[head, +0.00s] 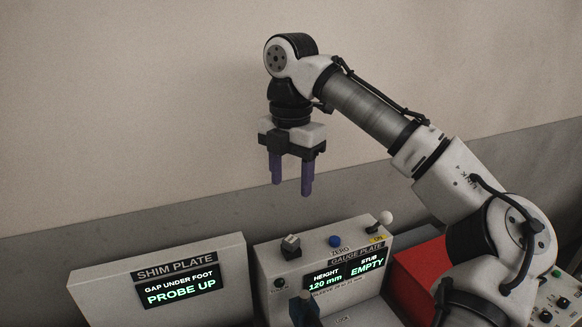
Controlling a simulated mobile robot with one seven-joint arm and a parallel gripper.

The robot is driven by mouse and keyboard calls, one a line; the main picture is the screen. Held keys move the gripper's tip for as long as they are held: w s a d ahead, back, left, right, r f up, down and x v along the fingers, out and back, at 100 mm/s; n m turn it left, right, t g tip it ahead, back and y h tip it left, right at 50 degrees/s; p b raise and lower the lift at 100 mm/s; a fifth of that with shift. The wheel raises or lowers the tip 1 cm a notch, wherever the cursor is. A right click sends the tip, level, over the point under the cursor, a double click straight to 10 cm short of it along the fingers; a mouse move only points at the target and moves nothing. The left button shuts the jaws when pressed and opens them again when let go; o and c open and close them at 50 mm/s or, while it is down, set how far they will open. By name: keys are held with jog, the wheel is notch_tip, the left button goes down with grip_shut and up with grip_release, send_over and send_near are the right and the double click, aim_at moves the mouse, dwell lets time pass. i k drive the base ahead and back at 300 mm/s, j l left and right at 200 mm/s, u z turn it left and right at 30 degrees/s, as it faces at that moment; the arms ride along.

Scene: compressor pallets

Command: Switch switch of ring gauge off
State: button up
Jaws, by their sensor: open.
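A light grey box labelled GAUGE PLATE (275,262) stands at lower centre. A lever switch with a white ball tip (386,217) rises from its top right corner, beside a small yellow label. The box's screen (345,275) is lit and reads HEIGHT 120 mm and STUB EMPTY. I see no label reading ring gauge. My gripper (291,188) is open and empty, its purple fingers pointing down. In the picture it is above the box's left part, left of the lever and apart from it.
A blue button (335,241) marked ZERO and a grey block-shaped knob (291,246) sit on the box top. A SHIM PLATE box (110,290), its screen reading PROBE UP, stands left. A red surface (418,262) lies right. A plain wall rises behind.

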aim_at(384, 217)
jog(key=k, duration=1)
